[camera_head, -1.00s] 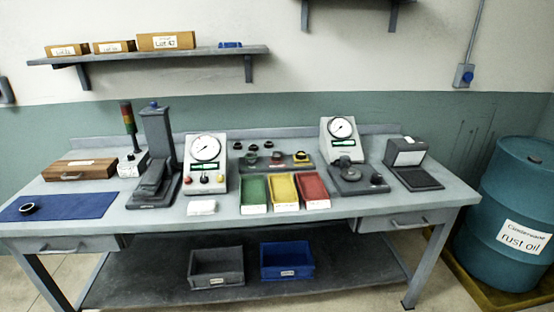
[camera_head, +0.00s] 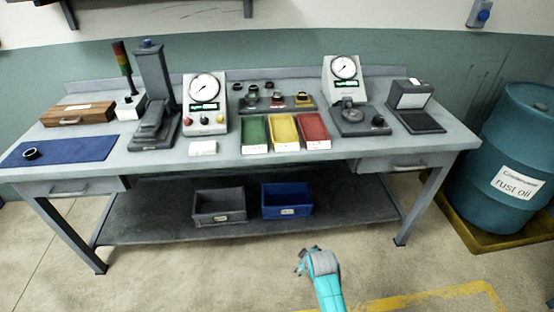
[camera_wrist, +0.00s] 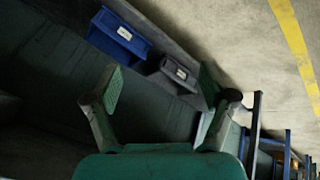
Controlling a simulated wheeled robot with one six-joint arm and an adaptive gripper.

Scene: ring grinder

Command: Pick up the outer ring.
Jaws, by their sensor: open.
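A small dark ring (camera_head: 31,153), which looks like the outer ring, lies on the blue mat (camera_head: 75,150) at the left end of the workbench. Its upper side and open centre show in the head view. My gripper (camera_head: 301,262) is low in front of the bench, over the floor, far to the right of the ring and apart from it. In the wrist view my gripper (camera_wrist: 160,95) is open, with nothing between its fingers. The ring is not in the wrist view.
The workbench (camera_head: 200,165) carries gauges, a press stand, a wooden case (camera_head: 78,113) and green, yellow and red trays. A grey bin (camera_head: 219,206) and a blue bin (camera_head: 287,200) stand on the lower shelf. A drum (camera_head: 510,150) stands at right. Floor in front is clear.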

